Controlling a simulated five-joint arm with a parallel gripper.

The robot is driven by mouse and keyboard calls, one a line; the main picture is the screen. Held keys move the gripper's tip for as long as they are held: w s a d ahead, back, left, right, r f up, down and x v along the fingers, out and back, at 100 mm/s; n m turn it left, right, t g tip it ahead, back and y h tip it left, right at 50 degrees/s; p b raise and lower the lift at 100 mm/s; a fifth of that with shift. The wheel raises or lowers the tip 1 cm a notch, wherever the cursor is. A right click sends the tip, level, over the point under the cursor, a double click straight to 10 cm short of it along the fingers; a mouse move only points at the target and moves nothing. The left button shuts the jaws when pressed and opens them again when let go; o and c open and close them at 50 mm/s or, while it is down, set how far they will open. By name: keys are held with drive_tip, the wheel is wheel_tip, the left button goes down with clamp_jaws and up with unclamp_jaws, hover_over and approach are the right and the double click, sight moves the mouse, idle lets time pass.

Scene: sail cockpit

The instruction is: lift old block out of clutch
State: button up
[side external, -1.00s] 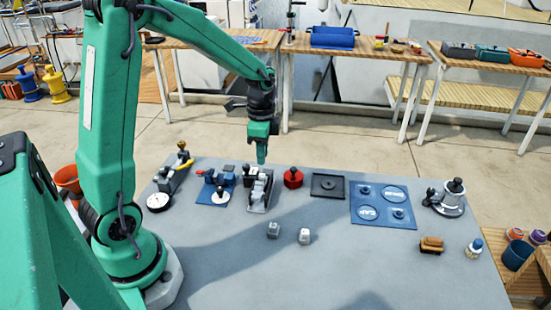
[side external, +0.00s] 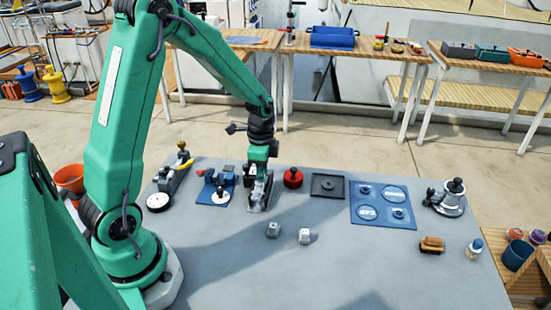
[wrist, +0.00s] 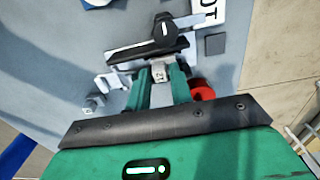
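The clutch (side external: 258,201) is a grey device on the work table, below my gripper in the side view. It also shows in the wrist view (wrist: 125,69), with a dark lever across it. A small pale block (wrist: 159,74) with a dark mark sits in the clutch. My gripper (wrist: 160,80) points down, with one green finger on each side of this block. The fingers are apart, but I cannot tell whether they press on the block. In the side view my gripper (side external: 257,170) hides the clutch's upper part.
A red round container (side external: 293,178) is just right of the clutch. A blue-based device (side external: 217,187) is at its left. A dark square tray (side external: 327,186) lies farther right. The front of the table (side external: 350,275) is clear.

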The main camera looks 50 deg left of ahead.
drive_tip(key=shift+f, duration=0.2)
drive_tip(key=shift+c, duration=0.4)
clamp_jaws()
drive_tip(key=shift+r, duration=0.15)
drive_tip(key=shift+r, duration=0.85)
wheel_tip(320, 180, up, 2)
drive_tip(key=shift+r, duration=0.25)
drive_tip(key=s+d+r, duration=0.3)
drive_tip(key=d+r, duration=0.3)
drive_tip(key=d, duration=0.5)
drive_tip(key=shift+s+r, duration=0.2)
drive_tip(key=shift+r, duration=0.1)
drive_tip(key=shift+d+r, duration=0.1)
drive_tip(key=shift+r, duration=0.05)
